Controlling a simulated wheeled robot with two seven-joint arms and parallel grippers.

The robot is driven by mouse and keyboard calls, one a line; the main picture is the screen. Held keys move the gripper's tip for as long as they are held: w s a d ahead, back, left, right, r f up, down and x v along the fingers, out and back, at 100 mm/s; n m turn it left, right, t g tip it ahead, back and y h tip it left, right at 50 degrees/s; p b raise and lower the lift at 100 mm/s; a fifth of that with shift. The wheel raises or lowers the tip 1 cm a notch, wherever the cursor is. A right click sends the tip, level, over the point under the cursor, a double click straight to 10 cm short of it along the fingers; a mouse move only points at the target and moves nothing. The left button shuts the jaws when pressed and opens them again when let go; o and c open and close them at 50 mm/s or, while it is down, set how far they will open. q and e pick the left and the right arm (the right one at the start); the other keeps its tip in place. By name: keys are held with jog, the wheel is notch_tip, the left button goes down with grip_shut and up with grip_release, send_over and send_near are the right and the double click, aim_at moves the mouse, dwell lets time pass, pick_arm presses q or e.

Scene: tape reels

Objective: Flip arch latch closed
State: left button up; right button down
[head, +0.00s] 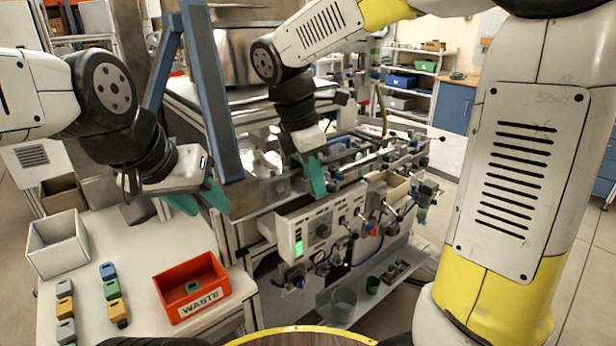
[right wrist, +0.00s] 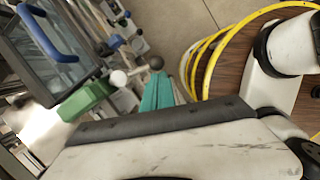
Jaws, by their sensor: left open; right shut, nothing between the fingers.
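A blue arch-shaped handle (right wrist: 46,34), which may be the arch latch, shows at the upper left of the right wrist view on a dark-framed part of the machine. I cannot tell whether it is open or closed. My right gripper (head: 317,177) is over the machine, its teal fingers shut and empty. Its fingers also show in the right wrist view (right wrist: 158,92), apart from the blue handle, beside a white knob and a dark ball. My left gripper (head: 203,199) is open and empty above the white table's right edge, left of the machine.
The machine's front panel (head: 318,222) has several levers and knobs. A blue-grey upright post (head: 207,90) stands between my two grippers. A red WASTE bin (head: 192,288), a white bin (head: 58,244) and several small coloured blocks stand on the white table (head: 140,255).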

jog(key=shift+w, duration=0.15)
jog(key=shift+w+a, duration=0.35)
jog(key=shift+w, duration=0.3)
